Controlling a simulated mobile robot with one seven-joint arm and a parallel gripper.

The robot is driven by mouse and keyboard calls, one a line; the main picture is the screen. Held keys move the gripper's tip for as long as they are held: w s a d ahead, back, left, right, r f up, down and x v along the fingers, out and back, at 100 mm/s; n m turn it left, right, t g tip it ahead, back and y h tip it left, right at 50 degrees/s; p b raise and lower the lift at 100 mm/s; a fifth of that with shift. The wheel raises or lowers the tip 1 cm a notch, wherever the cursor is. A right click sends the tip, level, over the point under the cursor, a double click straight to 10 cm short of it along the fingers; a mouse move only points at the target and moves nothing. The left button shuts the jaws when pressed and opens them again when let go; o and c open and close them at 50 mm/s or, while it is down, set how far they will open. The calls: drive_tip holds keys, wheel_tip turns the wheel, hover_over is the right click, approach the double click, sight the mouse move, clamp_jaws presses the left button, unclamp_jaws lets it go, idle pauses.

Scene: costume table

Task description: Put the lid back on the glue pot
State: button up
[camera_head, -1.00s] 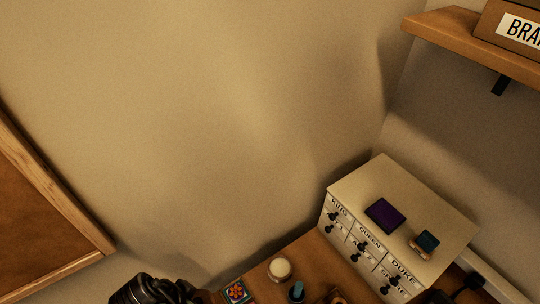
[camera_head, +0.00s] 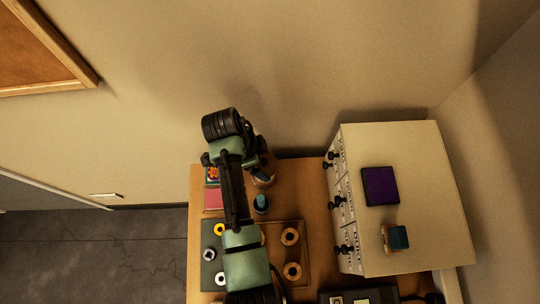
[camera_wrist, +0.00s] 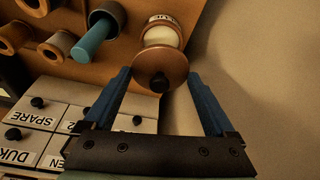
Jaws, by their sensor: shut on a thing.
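The lid (camera_wrist: 150,75) is a round copper-brown disc with a black knob, between the two blue fingers of my gripper (camera_wrist: 157,76) in the wrist view. My gripper is shut on it at its edges. The glue pot (camera_wrist: 163,32), pale with a white label, stands just beyond the lid, which overlaps its near part in this view. I cannot tell whether lid and pot touch. In the head view my gripper (camera_head: 262,163) is above the pot (camera_head: 263,182) at the table's back, hiding much of it; the lid cannot be made out there.
A teal-handled thing in a small holder (camera_wrist: 94,42) stands close beside the pot. A wooden tray with several rings (camera_head: 306,262) lies nearer. A drawer cabinet (camera_head: 420,250) stands at right, bearing a purple square (camera_head: 380,186) and a stamp-like block (camera_head: 397,237). The wall is close behind.

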drive_tip(key=shift+a+f+b, duration=0.15)
drive_tip(key=shift+f+b, duration=0.35)
drive_tip(key=shift+f, duration=0.15)
wheel_tip(320, 180, down, 4)
drive_tip(key=b, duration=0.4)
drive_tip(key=shift+f, duration=0.4)
idle(2.0)
drive_tip(key=o, duration=1)
drive_tip(key=shift+p, duration=0.35)
